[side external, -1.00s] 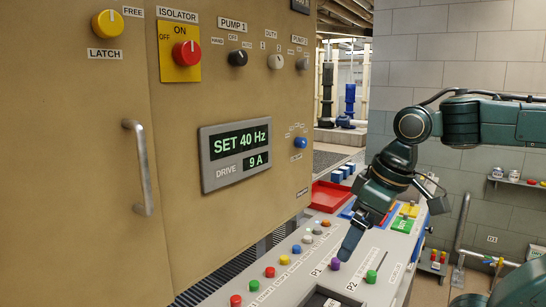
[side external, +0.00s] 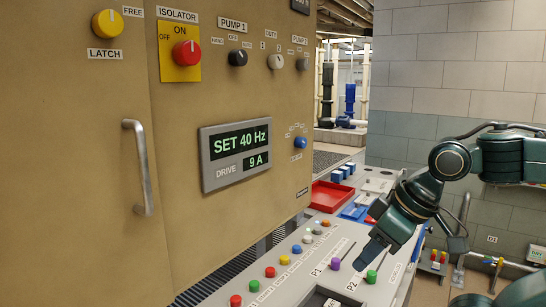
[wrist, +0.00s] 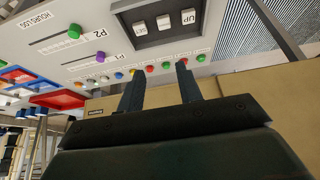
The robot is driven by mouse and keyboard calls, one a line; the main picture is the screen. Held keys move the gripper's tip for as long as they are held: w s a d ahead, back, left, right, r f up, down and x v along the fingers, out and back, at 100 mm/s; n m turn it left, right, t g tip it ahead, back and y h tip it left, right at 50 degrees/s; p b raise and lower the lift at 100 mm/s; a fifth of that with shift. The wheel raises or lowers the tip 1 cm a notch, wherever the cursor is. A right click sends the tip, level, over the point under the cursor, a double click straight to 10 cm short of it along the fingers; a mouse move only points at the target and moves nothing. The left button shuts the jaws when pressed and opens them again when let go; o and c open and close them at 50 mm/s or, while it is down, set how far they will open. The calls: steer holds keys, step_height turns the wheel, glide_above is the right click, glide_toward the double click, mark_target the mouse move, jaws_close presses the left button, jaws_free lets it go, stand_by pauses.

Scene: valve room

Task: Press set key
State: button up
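My gripper (side external: 366,262) is close by the green P2 knob in that view. In the wrist view my gripper (wrist: 158,68) has its two fingers apart with nothing between them. The fingertips point toward the row of coloured buttons and are away from the set key.
The green knob (side external: 371,276) and purple knob (side external: 335,264) stand up from the desk near my gripper. Several coloured buttons (side external: 270,271) line the desk by the cabinet. The drive display (side external: 240,141) reads SET 40 Hz and 9 A. A red tray (side external: 328,196) lies behind.

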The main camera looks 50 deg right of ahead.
jaws_close()
stand_by(1.2)
